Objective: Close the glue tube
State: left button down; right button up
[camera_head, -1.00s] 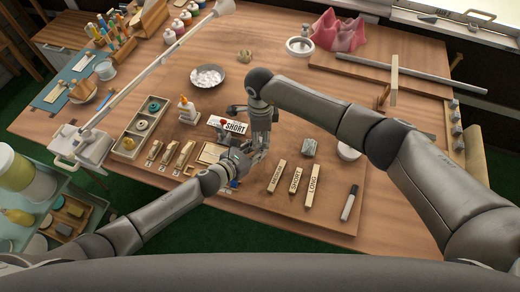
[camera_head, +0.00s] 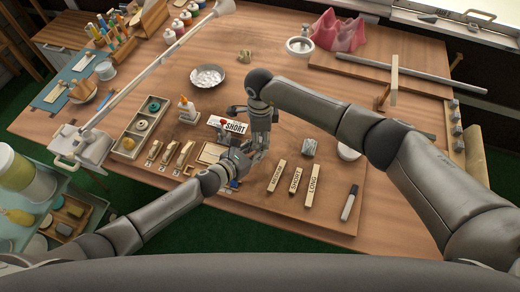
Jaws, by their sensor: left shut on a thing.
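My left gripper (camera_head: 252,160) reaches in from the left over the front middle of the work board. It is shut on a small thing, most likely the glue tube, which the fingers and my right gripper largely hide. My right gripper (camera_head: 261,146) points down from above and meets the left fingertips at the same spot. Its fingers overlap the left ones, so I cannot tell whether it is open or shut. No separate tube or cap can be made out. A white glue bottle with an orange tip (camera_head: 187,110) stands upright to the left, apart from both grippers.
A card reading SHORT (camera_head: 233,127) stands just behind the grippers. A compartment tray (camera_head: 126,143) and a metal bowl (camera_head: 207,88) are left and behind.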

jog(key=shift+r, duration=2.25)
jog(key=shift+c, duration=0.2)
jog(key=m, duration=0.3)
jog(key=shift+r+m, duration=0.3)
jog(key=shift+r, duration=0.05)
jog(key=m, duration=0.2)
jog(key=r+m, duration=0.1)
jog(key=m, duration=0.1)
jog(key=shift+m, duration=0.4)
jog(key=m, duration=0.2)
jog(key=r+m, duration=0.1)
jog(key=m, duration=0.1)
jog(key=shift+m, duration=0.3)
jog(key=m, duration=0.5)
jog(key=shift+r, duration=0.4)
